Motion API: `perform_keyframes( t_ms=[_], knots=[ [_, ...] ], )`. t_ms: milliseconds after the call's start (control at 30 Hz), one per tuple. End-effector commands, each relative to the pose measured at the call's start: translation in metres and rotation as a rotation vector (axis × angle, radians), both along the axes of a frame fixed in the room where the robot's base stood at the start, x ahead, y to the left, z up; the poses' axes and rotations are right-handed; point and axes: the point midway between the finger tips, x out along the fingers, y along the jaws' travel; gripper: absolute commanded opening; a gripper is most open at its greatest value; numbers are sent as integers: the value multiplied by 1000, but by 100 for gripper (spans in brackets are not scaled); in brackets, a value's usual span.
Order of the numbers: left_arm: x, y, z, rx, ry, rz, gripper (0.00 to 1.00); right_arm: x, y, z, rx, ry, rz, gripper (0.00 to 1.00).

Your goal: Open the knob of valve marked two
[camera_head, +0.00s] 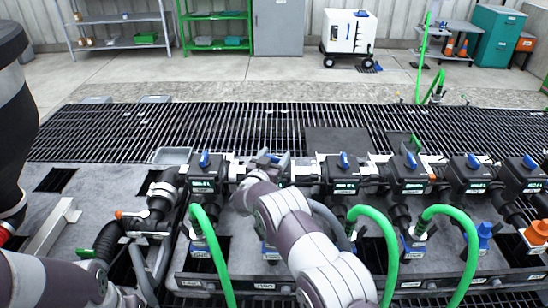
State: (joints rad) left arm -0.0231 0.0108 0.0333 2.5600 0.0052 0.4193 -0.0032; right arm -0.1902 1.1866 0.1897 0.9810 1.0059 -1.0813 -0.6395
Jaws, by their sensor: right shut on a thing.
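A row of black valve units with blue knobs stands on the grey manifold. The plate marked TWO (264,286) is at the front edge, below the second valve position. My right arm covers most of that valve. My right gripper (264,163) is at its top and is shut on the valve two knob, of which a little blue (284,159) shows. How far the knob is turned cannot be told. The valve one unit (207,180), with its blue knob (204,158), stands just left. My left arm shows at the left edge; its gripper is not seen.
Green hoses (212,250) rise in front of the valves, one left and others right of my right arm. Another valve unit (341,176) stands close on the right. A black grating (250,125) lies behind. Shelves (120,42) and a white wheeled box (349,32) stand far back.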

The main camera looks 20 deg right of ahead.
Motion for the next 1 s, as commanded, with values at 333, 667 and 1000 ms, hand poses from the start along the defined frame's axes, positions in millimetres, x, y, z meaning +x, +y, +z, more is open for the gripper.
perform_keyframes(
  t_ms=[333, 667, 1000],
  knots=[
    [0, 0, -13, 0, 0, 0, 0, 0, -2, -1, 0, -5, 321, 36],
    [0, 0, -15, 0, 0, 0, 0, 0, 0, 1, 1, -1, 387, 36],
    [0, 0, -15, 0, 0, 0, 0, 0, 0, 1, 1, 0, 386, 87]
  ],
)
